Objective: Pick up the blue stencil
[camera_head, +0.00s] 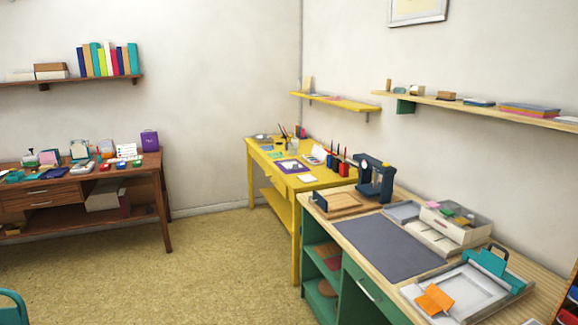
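I cannot make out the blue stencil for certain. A small flat light-blue piece (267,148) lies on the yellow desk (262,157), toward its left side, and may be it; it is too small to tell. Beside it are a green flat piece (277,154) and a purple sheet with a white shape on it (291,166). Neither of my grippers shows in the head view.
A green-and-wood workbench (345,218) with a dark mat (388,246), a press (376,178) and trays stands at the right. A cluttered brown desk (150,160) stands at the left. Wall shelves hang above. The floor (190,260) between the desks is clear.

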